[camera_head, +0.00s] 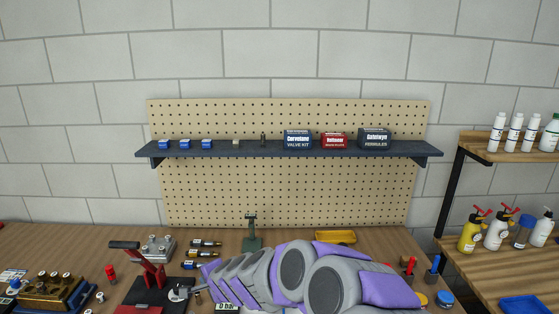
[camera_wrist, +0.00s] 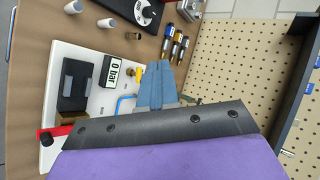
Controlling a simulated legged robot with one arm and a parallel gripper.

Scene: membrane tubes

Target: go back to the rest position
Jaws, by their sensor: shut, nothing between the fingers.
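My gripper (camera_wrist: 158,68) shows in the wrist view as blue-grey fingers closed together, with nothing held between them. It is over or near the edge of a white board (camera_wrist: 78,60) that carries a "0 bar" display (camera_wrist: 111,71); I cannot tell the height between them. In the head view my purple and grey arm stretches low across the table from the right, and the display (camera_head: 227,306) shows partly at its lower left edge. The fingertips are not clear there.
A green stand (camera_head: 251,238) and a yellow tray (camera_head: 335,237) are behind the arm. A loaded shelf (camera_head: 220,150) hangs on the pegboard (camera_head: 290,190).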

